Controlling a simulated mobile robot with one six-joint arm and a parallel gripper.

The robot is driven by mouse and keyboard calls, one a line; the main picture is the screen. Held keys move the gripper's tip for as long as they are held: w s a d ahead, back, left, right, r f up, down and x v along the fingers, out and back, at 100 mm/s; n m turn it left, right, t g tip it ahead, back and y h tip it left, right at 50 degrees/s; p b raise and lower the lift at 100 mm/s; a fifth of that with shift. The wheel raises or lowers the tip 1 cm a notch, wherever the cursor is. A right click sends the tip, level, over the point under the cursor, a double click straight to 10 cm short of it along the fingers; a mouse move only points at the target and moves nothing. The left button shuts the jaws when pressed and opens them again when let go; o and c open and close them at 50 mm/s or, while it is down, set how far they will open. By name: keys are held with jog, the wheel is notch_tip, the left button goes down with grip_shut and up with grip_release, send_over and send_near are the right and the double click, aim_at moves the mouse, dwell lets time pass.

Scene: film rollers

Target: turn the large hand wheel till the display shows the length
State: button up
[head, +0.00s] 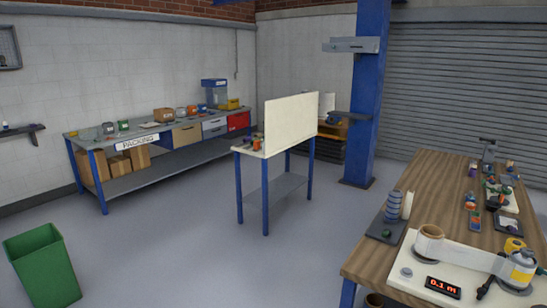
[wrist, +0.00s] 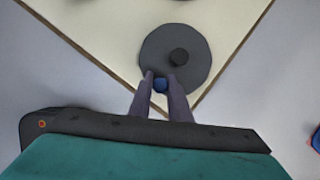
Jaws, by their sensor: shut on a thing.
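In the wrist view a round dark grey hand wheel (wrist: 176,60) is mounted near the corner of a cream panel (wrist: 120,28). It has a black hub (wrist: 179,57) and a small blue knob (wrist: 160,86) near its rim. My gripper (wrist: 160,82) is shut on the blue knob, one finger on each side. In the head view the display (head: 443,287) reads 0.1 m in orange digits. It sits on a pale base plate (head: 385,272) on the wooden bench. My gripper does not show in the head view, and I cannot make out the wheel there.
A beige roll (head: 430,245) and a yellow-and-grey roller (head: 522,265) stand by the display, with film between them. The wooden bench (head: 440,185) carries small items. A cream upright board (head: 290,122) stands on a blue-legged stand. A green bin (head: 42,265) is at left. Open floor lies between.

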jog(key=shift+d, duration=0.2)
dwell(0.3)
jog(key=shift+s+d, duration=0.3)
jog(key=shift+d, duration=0.4)
jog(key=shift+s+d+f+p, duration=0.1)
jog(key=shift+s+d+p, duration=0.05)
jog(key=shift+d+p, duration=0.15)
jog(key=shift+d, duration=0.45)
jog(key=shift+d+f, duration=0.1)
jog(key=shift+d, duration=0.45)
jog(key=shift+d, duration=0.1)
